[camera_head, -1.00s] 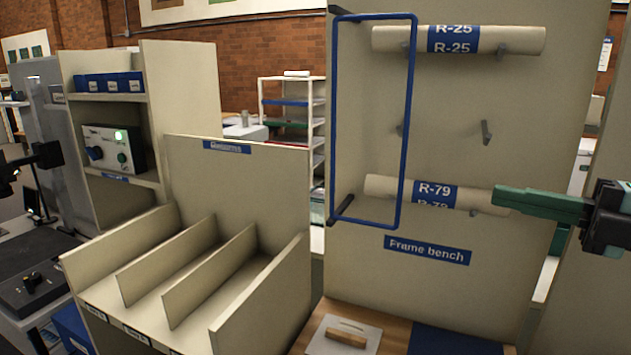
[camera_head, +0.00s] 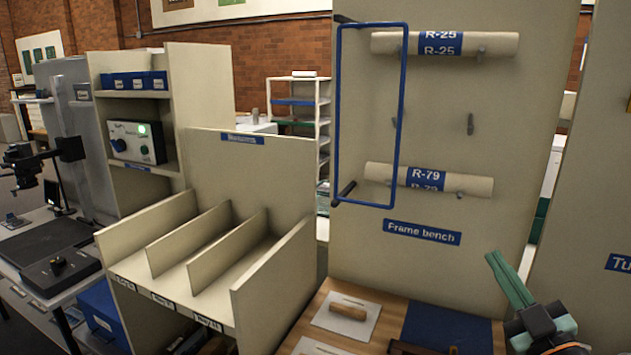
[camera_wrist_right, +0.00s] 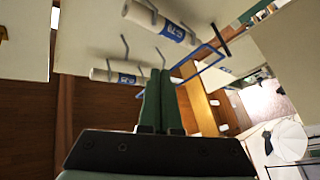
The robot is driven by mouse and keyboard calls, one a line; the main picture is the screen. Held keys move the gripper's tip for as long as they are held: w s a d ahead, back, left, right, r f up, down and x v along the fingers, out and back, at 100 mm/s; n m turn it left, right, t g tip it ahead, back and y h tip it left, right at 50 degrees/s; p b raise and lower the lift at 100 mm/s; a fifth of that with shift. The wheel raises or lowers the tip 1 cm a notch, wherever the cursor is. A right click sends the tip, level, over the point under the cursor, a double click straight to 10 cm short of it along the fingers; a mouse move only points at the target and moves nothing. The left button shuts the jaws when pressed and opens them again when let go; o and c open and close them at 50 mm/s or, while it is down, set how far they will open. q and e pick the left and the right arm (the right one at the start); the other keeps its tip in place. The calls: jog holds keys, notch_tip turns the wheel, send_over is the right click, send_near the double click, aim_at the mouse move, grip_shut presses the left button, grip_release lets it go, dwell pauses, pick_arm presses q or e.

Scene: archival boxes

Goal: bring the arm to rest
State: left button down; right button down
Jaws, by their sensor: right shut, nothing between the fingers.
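My right gripper (camera_head: 502,270) is at the lower right of the head view, in front of the frame bench panel and apart from it. Its green fingers are together and hold nothing; they also show together in the right wrist view (camera_wrist_right: 160,85). Its fingers point up and to the left in the head view. My left gripper is not in view.
The frame bench panel (camera_head: 450,120) carries tube R-25 (camera_head: 385,43), tube R-79 (camera_head: 470,184) and a blue wire frame (camera_head: 340,110). Below, the wooden bench top (camera_head: 315,312) holds a blue mat (camera_head: 445,328). A divided rack (camera_head: 280,275) stands to the left.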

jog(key=s+f+m+g+h, duration=0.1)
jog(key=s+f+m+g, duration=0.1)
jog(key=f, duration=0.5)
jog(key=s+f+m+g+h, duration=0.2)
jog(key=s+f+g, duration=0.2)
jog(key=f, duration=0.4)
jog(key=s+f+m+g+h, duration=0.2)
jog(key=s+f+m+g, duration=0.1)
jog(key=f, duration=0.5)
jog(key=shift+s+a+g, duration=0.1)
jog(key=shift+s+g, duration=0.2)
jog(key=shift+s, duration=0.05)
jog(key=s+a+f+g+y, duration=0.1)
jog(key=s+a+f+g, duration=0.35)
jog(key=s, duration=0.45)
jog(key=s+a+f+g+y, duration=0.1)
jog(key=s+a+f+g, duration=0.25)
jog(key=s+f, duration=0.35)
jog(key=w+a+f+t+y+p, duration=0.2)
jog(key=w+a+f+t+p, duration=0.1)
jog(key=f+t, duration=0.2)
jog(key=shift+a+f+p, duration=0.25)
jog(key=shift+f+p, duration=0.15)
jog(key=shift+f, duration=0.2)
